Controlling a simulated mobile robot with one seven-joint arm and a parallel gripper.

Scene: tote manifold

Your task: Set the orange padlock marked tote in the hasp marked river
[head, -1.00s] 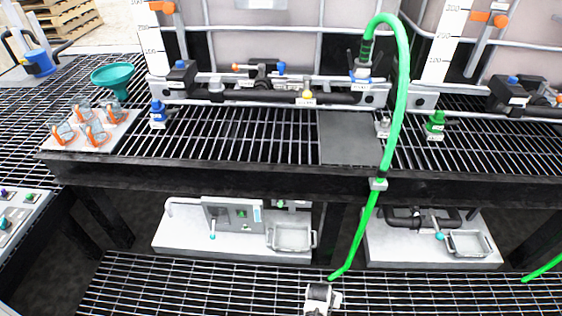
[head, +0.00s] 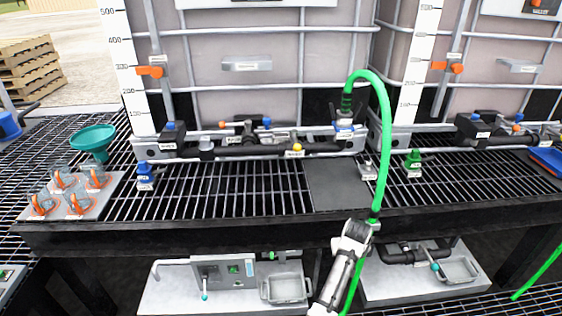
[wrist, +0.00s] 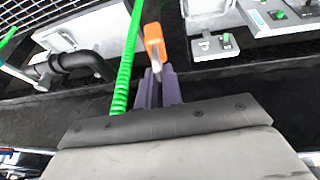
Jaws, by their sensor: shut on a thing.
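My gripper shows in the head view (head: 358,232) in front of the bench edge, beside the green hose. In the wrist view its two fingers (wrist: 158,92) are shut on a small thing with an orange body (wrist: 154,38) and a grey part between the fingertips. It looks like the orange padlock; no marking on it is readable. In the head view the held thing cannot be made out. No hasp marked river can be told, because the small labels along the pipework are too small to read.
A green hose (head: 385,130) arches from the pipe fitting down past my gripper. Clear items with orange parts sit on a pale tray (head: 100,207) at the left, near a teal funnel (head: 94,138). A flat dark plate (head: 335,185) lies clear on the grated bench.

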